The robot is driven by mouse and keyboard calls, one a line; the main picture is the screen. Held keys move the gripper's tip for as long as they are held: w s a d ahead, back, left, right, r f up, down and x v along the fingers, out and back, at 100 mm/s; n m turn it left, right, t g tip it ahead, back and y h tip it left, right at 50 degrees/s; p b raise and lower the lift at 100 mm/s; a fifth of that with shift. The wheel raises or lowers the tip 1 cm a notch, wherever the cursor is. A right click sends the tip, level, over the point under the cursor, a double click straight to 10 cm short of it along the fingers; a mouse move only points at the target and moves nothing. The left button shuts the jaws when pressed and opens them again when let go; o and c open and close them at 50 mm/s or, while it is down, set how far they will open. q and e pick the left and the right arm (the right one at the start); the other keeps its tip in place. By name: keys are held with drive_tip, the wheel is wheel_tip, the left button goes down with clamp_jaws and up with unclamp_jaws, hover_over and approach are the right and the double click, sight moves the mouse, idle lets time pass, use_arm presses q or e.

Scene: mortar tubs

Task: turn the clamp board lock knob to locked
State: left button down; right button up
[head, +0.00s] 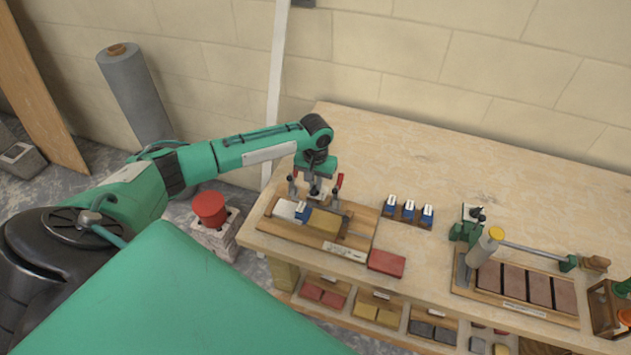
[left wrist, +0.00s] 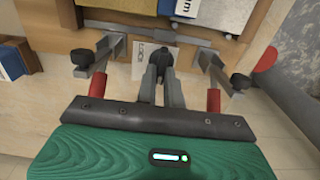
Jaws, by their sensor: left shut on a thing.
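The clamp board (head: 362,222) is a wooden board near the left end of the bench. It carries a grey-white piece, a blue block (head: 301,211) and a yellow brick (head: 324,221). Two toggle clamps with red handles and black tips stand at its far side. My left gripper (head: 316,190) is over that far side, between the clamps. In the left wrist view its two grey fingers are shut on the black lock knob (left wrist: 160,58). A small white label with dark marks (left wrist: 141,62) lies beside the knob. The fingers hide part of the knob, so its setting cannot be told. My right gripper is not in view.
A red brick (head: 386,263) lies right of the board. Several blue boxes (head: 409,211) stand on a small rack behind it. A tray of brown bricks (head: 515,309), with a grey tube (head: 484,249) beside it, is further right. The back of the bench is clear.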

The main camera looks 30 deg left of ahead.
use_arm(q)
drive_tip(key=m+p, duration=0.2)
drive_tip(key=m, duration=0.1)
drive_tip(key=shift+d+r, duration=0.15)
drive_tip(key=m+p, duration=0.1)
drive_tip(key=m, duration=0.2)
drive_tip(key=shift+d, duration=0.1)
drive_tip(key=m+p, duration=0.1)
drive_tip(key=m, duration=0.1)
drive_tip(key=shift+d+m, duration=0.1)
drive_tip(key=shift+m, duration=0.3)
drive_tip(key=m+p, duration=0.1)
drive_tip(key=m, duration=0.3)
drive_tip(key=shift+s+d, duration=0.15)
drive_tip(key=shift+s+m, duration=0.15)
drive_tip(key=shift+m, duration=2.35)
drive_tip(key=shift+d, duration=0.1)
drive_tip(key=c, duration=1.5)
unclamp_jaws()
